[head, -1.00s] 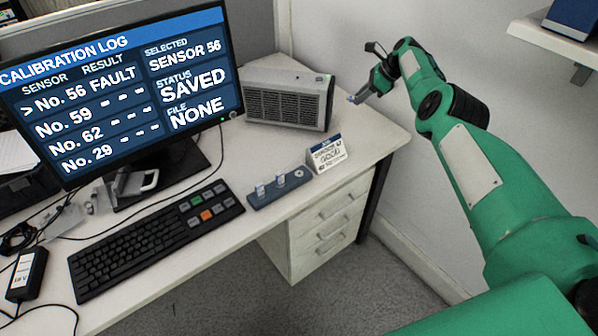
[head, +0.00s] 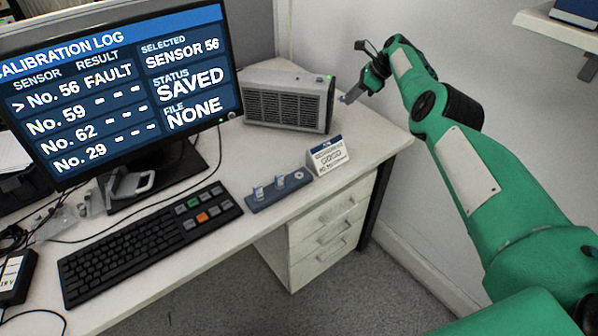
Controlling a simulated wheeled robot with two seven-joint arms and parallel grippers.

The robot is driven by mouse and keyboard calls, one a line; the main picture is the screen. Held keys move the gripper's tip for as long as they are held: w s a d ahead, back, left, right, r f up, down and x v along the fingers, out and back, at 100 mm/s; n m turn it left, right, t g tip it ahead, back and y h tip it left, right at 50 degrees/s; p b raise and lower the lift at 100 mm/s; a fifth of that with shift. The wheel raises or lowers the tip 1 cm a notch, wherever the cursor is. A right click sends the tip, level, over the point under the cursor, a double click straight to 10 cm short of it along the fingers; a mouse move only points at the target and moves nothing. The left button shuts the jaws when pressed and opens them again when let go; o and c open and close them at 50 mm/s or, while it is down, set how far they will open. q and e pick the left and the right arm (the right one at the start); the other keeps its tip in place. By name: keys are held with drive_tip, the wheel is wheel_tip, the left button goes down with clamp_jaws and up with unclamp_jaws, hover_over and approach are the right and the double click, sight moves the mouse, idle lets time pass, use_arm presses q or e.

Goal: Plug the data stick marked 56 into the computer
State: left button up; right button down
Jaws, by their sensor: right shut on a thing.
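My right gripper (head: 353,93) is shut on a small data stick (head: 344,98), which points left and down towards the right side of the computer (head: 289,98). The stick looks slightly apart from the computer, and its marking is too small to read. The computer is a grey box with a dark grille and a small green light, standing at the back of the desk. A blue stick holder (head: 279,190) with two upright sticks stands in front of it. The monitor (head: 120,95) reads Sensor 56, status saved, file none. My left gripper is not in view.
A small sign card (head: 329,157) stands right of the holder. A black keyboard (head: 150,243) with green and orange keys lies in front of the monitor. A shelf (head: 562,28) juts out at the upper right. The desk's right end (head: 375,140) is clear.

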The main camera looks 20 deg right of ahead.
drive_tip(key=shift+a, duration=0.15)
idle(0.4)
drive_tip(key=shift+w+a+b, duration=0.2)
drive_tip(key=shift+a+b, duration=0.05)
drive_tip(key=shift+b, duration=0.3)
drive_tip(key=shift+w+a+b, duration=0.35)
drive_tip(key=shift+a+b, duration=0.3)
drive_tip(key=shift+b, duration=0.85)
idle(3.1)
drive_tip(key=c, duration=1.2)
unclamp_jaws()
drive_tip(key=shift+c, duration=0.2)
drive_tip(key=shift+r, duration=0.1)
